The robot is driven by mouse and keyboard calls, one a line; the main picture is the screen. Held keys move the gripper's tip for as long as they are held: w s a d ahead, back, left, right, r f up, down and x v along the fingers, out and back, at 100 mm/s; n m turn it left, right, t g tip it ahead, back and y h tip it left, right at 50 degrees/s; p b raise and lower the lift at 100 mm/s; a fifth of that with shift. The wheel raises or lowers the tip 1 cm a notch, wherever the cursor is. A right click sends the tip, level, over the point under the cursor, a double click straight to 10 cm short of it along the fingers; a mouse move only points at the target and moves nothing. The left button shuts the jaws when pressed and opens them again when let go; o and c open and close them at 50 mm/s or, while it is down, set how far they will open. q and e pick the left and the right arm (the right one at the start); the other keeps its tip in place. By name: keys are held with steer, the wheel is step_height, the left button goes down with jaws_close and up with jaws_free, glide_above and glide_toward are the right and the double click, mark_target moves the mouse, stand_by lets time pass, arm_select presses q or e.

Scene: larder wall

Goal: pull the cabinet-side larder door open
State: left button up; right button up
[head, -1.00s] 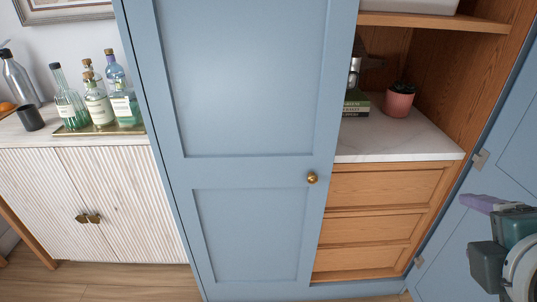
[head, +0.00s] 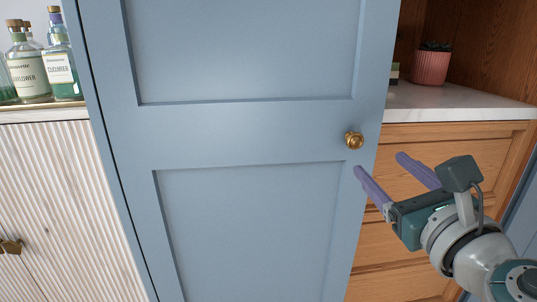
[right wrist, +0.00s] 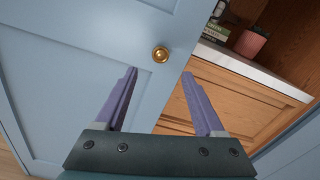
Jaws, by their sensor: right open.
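The cabinet-side larder door (head: 250,130) is a blue panelled door in the middle of the head view, next to the white fluted cabinet. Its round brass knob (head: 354,140) sits near its right edge. My right gripper (head: 385,165) is open and empty, just below and right of the knob in the head view. In the right wrist view the knob (right wrist: 160,54) lies ahead of and between the lines of the two purple fingers (right wrist: 157,85), apart from them. My left gripper is not in view.
Wooden drawers (head: 450,143) and a marble counter (head: 455,102) with a pink plant pot (head: 431,68) are right of the door. The white fluted cabinet (head: 50,200) with bottles (head: 62,70) on top is at left.

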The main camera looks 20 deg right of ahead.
mark_target(356, 141)
steer(key=b+x, duration=0.2)
steer(key=x, duration=0.7)
steer(key=shift+w+d, duration=0.15)
jaws_close()
stand_by(0.3)
stand_by(0.8)
